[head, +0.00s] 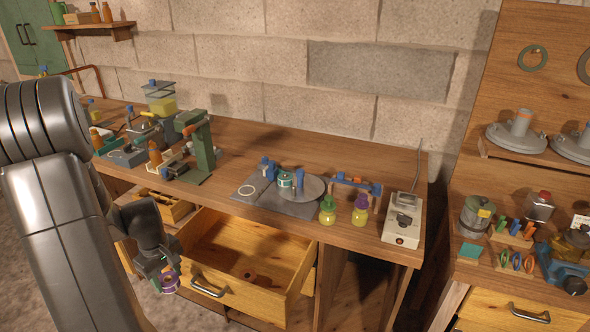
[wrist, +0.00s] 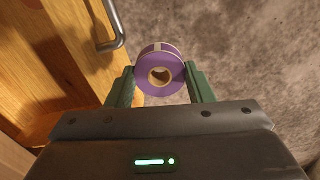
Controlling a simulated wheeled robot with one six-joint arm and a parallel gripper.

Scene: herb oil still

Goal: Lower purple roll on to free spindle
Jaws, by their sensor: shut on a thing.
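The purple roll (wrist: 143,80) is between the two green fingers of my gripper (wrist: 161,78) in the wrist view, its pale core and hole facing the camera. In the head view the purple roll (head: 170,282) hangs below my gripper (head: 163,273), in front of the bench and left of the open drawer, clear of any spindle. A teal roll (head: 286,180) sits beside that post. I cannot tell for sure which post is the free spindle.
The back middle of the bench is clear.

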